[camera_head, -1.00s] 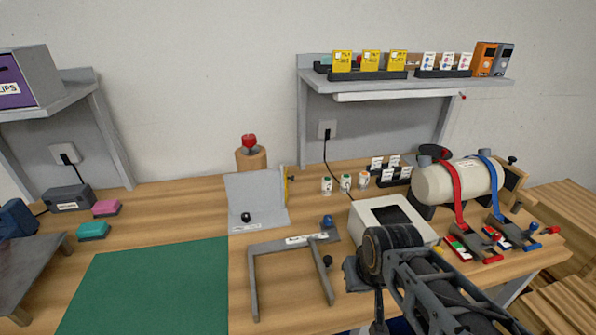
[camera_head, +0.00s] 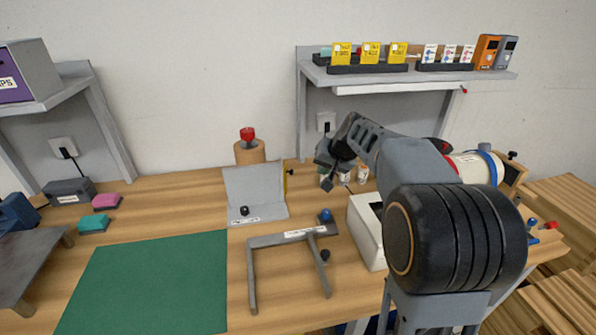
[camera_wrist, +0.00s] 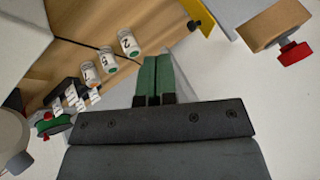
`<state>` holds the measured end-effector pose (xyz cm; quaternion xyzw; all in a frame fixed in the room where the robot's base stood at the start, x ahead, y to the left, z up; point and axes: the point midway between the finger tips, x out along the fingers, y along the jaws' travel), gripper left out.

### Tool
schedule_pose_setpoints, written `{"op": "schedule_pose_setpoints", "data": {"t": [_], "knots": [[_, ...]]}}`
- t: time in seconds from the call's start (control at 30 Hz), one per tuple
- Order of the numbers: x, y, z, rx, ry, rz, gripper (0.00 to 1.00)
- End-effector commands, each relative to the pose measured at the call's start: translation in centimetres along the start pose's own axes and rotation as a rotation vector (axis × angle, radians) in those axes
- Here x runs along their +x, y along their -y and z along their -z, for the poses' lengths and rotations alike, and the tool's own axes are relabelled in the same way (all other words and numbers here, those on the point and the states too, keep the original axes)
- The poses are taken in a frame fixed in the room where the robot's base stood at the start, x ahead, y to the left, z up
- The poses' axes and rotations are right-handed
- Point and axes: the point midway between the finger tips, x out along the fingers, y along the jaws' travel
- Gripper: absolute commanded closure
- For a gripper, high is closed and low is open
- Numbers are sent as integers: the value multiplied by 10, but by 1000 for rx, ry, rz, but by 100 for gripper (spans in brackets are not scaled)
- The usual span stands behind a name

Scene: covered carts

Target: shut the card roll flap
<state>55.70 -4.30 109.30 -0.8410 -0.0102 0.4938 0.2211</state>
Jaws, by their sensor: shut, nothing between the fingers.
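The label for the card roll flap cannot be read. A grey hinged unit (camera_head: 262,211) with a lying plate and a raised grey panel (camera_head: 255,183) stands mid-table; it may be the flap. A small black knob (camera_head: 245,211) and a label are on its lower part. A yellow strip runs along its right side and shows at the top of the wrist view (camera_wrist: 199,17). My gripper (camera_head: 326,186) is to the right of this unit, above the table, apart from it. Its green fingers (camera_wrist: 152,77) are together and empty.
Small white labelled jars (camera_wrist: 128,42) stand close to my gripper. A wooden block with a red knob (camera_head: 248,136) is behind the unit. A grey frame (camera_head: 290,238) and a white box (camera_head: 366,230) stand in front. The green mat (camera_head: 150,280) is clear.

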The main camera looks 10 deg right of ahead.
Motion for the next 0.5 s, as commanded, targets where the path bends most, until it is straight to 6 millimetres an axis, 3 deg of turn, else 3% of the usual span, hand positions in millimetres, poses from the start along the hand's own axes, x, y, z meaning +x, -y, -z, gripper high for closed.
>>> {"op": "schedule_pose_setpoints", "data": {"t": [0.1, 0.2, 0.5], "knots": [[8, -4, 21, 26, -20, 20, 100], [15, -5, 29, 37, -28, 30, 100], [61, -3, 33, 41, -29, 33, 100]]}}
